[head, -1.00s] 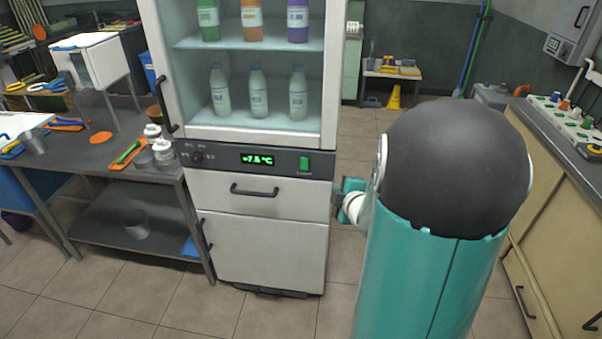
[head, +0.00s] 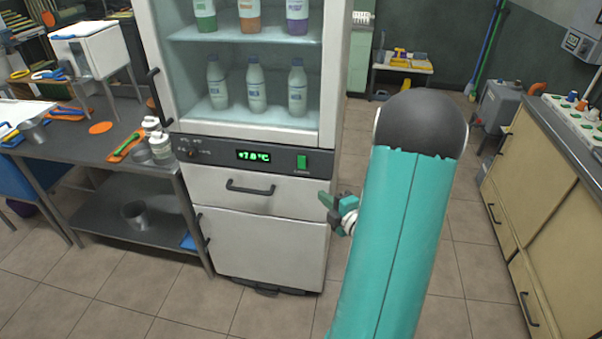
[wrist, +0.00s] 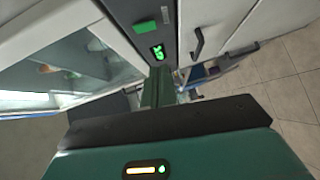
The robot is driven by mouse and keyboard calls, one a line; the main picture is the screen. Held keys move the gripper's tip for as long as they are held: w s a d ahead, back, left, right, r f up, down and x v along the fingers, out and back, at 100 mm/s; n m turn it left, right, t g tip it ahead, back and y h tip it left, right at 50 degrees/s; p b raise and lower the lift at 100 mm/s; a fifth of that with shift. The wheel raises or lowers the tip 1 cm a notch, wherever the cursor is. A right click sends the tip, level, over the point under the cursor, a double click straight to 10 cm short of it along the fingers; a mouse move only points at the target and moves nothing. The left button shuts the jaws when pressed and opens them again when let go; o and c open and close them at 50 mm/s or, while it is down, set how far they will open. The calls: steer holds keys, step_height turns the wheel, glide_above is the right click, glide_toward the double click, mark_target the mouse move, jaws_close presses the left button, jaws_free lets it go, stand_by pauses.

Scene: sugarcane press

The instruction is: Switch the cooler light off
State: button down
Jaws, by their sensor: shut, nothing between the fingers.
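The cooler (head: 255,165) is a white upright cabinet with a glass door, and bottles stand on its lit shelves. Its dark control panel has a green digital display (head: 253,156) and a green rocker switch (head: 302,162) at the right end. In the wrist view the switch (wrist: 145,28) is at the top, with the display (wrist: 158,52) below it. My gripper (head: 326,202) is shut and empty, in front of the cooler's right edge, below and right of the switch. It also shows in the wrist view (wrist: 160,80), apart from the switch.
A drawer handle (head: 250,188) sticks out below the panel. A metal table (head: 100,150) with jars and tools stands at the left. A counter (head: 540,170) runs along the right. The tiled floor between is clear.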

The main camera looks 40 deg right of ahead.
steer(key=shift+s, duration=0.15)
glide_toward(302, 162)
steer(key=w+a+f, duration=0.3)
steer(key=w+d, duration=0.3)
steer(key=shift+d+f, duration=0.1)
steer(key=shift+f, duration=0.05)
stand_by(0.3)
